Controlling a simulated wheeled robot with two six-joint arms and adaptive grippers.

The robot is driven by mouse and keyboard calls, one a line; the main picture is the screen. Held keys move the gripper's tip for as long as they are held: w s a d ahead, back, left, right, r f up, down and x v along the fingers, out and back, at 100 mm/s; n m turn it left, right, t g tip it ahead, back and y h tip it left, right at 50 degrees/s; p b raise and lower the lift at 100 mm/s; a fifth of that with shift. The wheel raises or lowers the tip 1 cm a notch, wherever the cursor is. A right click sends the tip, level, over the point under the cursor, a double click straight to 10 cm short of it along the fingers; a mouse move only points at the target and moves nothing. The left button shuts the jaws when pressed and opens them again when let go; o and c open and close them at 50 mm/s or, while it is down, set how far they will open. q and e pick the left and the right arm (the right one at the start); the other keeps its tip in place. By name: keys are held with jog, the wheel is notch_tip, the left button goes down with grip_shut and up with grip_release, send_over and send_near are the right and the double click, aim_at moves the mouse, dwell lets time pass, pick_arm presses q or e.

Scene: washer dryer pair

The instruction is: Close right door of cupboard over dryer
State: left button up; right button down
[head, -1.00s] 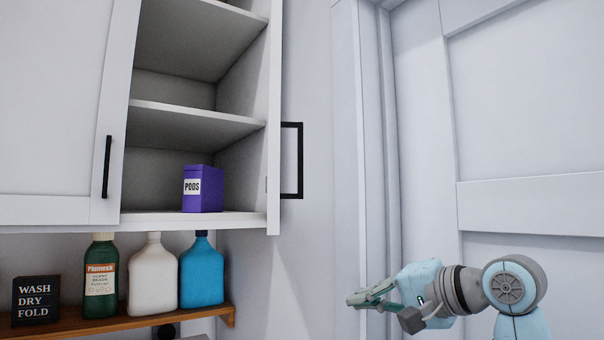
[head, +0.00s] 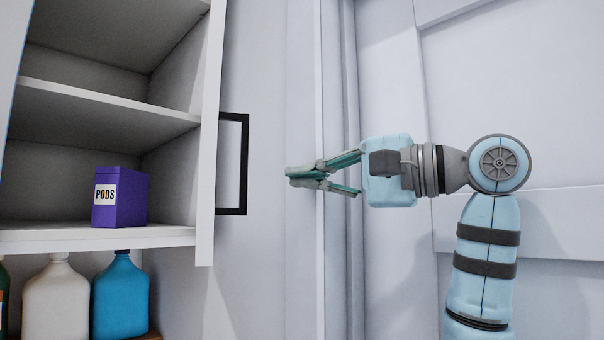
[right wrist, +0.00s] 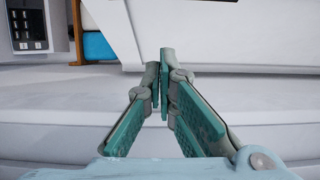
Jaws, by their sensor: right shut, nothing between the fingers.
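The cupboard's right door (head: 209,130) stands open, seen nearly edge-on in the head view. Its black bar handle (head: 245,165) sticks out to the right. The cupboard interior (head: 60,110) is exposed. My right gripper (head: 290,173) is shut and empty. In the picture it is right of the handle, near its lower half, with a visible gap between. My left gripper is not in view.
A purple PODS box (head: 120,197) stands on the cupboard's bottom shelf. A white bottle (head: 57,300) and a blue bottle (head: 121,298) stand below the cupboard. A pale panelled surface (head: 520,100) is behind my right arm.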

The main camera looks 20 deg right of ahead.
aim_at(241, 181)
jog(key=w+a+p, duration=0.1)
jog(key=w+a, duration=0.1)
jog(key=w+a+p, duration=0.1)
jog(key=a, duration=0.2)
jog(key=w+a+p, duration=0.1)
jog(key=w+a, duration=0.1)
jog(key=a, duration=0.1)
jog(key=shift+w+a, duration=0.1)
jog(key=shift+w, duration=0.25)
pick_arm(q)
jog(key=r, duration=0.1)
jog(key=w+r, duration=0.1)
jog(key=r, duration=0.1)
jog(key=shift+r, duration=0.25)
pick_arm(e)
jog(key=shift+w+f, duration=0.15)
jog(key=shift+w, duration=0.05)
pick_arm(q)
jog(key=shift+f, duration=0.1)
